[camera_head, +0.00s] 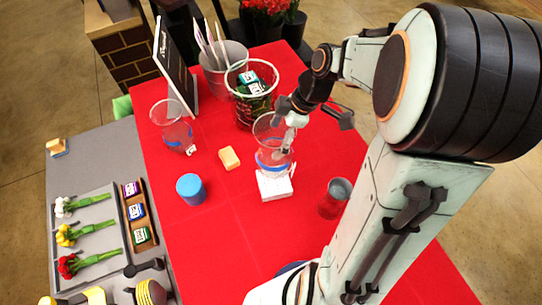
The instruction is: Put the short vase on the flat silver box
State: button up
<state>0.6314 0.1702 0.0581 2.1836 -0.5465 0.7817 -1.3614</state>
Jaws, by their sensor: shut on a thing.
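My gripper (291,119) is shut on the rim of a clear glass vase (273,155) with a blue band near its base. The vase is upright. A flat pale, silvery-white box (275,187) lies on the red table just below and in front of it in the picture. The vase's base overlaps the box's far edge in this view; I cannot tell whether they touch. Another clear glass vase (172,127) stands to the left, near the black sign. The gripper's fingertips are partly hidden by its own links.
On the red table (215,240) are a blue cup (191,188), a yellow sponge-like block (229,158), a red-and-grey cup (335,197), a wire basket (249,105) and a black sign (175,68). A grey side table (100,160) at left holds flowers. The front of the red table is largely clear.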

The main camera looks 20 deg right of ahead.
jog(key=shift+f, duration=3.2)
jog(key=o, duration=1.2)
jog(key=v, duration=1.2)
jog(key=s+a+m+h, duration=0.1)
jog(key=s+a+m, duration=0.3)
jog(key=s+a+m+g+h, duration=0.1)
jog(key=s+a+m, duration=0.3)
jog(key=s, duration=0.1)
jog(key=s+a+m+g+h, duration=0.1)
jog(key=s+a+m, duration=0.3)
jog(key=s, duration=0.1)
jog(key=shift+a+f, duration=0.1)
